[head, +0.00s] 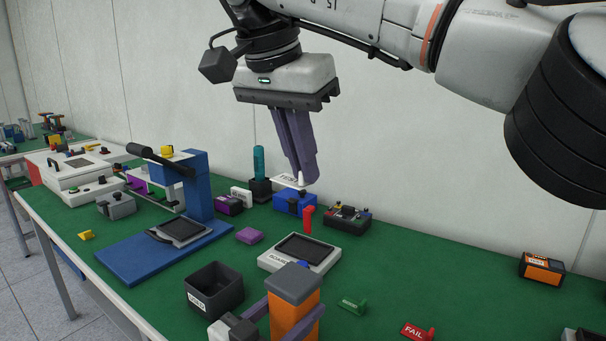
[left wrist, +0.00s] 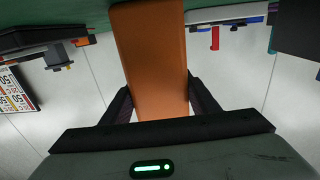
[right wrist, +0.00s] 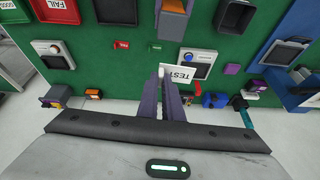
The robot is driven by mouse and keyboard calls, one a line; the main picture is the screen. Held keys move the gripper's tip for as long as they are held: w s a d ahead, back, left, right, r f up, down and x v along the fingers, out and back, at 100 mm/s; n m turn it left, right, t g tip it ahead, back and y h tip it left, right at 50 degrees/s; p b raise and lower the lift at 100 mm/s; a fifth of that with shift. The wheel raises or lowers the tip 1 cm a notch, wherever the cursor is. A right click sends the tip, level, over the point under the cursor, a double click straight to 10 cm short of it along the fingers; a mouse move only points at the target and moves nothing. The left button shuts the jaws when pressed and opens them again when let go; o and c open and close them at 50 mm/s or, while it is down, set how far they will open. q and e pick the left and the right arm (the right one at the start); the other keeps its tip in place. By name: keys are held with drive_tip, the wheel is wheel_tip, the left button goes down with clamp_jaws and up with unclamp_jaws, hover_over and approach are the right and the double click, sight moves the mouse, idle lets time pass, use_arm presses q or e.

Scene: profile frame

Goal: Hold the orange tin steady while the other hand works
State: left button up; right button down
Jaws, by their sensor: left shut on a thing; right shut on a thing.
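The orange tin (head: 292,322), a tall block shape with a grey top, stands upright at the bottom edge of the head view, its lower part cut off. My left gripper (head: 283,318) is shut on it, purple fingers on either side. In the left wrist view the tin (left wrist: 152,60) fills the gap between the fingers. My right gripper (head: 302,181) is up over the back of the table, shut on a small white tag. This TEST tag (right wrist: 180,75) shows at the fingertips in the right wrist view, well apart from the tin.
A dark bin (head: 213,298) stands left of the tin, and a light board stand (head: 318,253) behind it. A blue press (head: 200,188) stands further left. Green (head: 352,305) and red FAIL (head: 416,331) tags lie to the right. The green table at right is mostly clear.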

drive_tip(key=shift+r, duration=0.2)
use_arm(q)
drive_tip(key=o, duration=1.2)
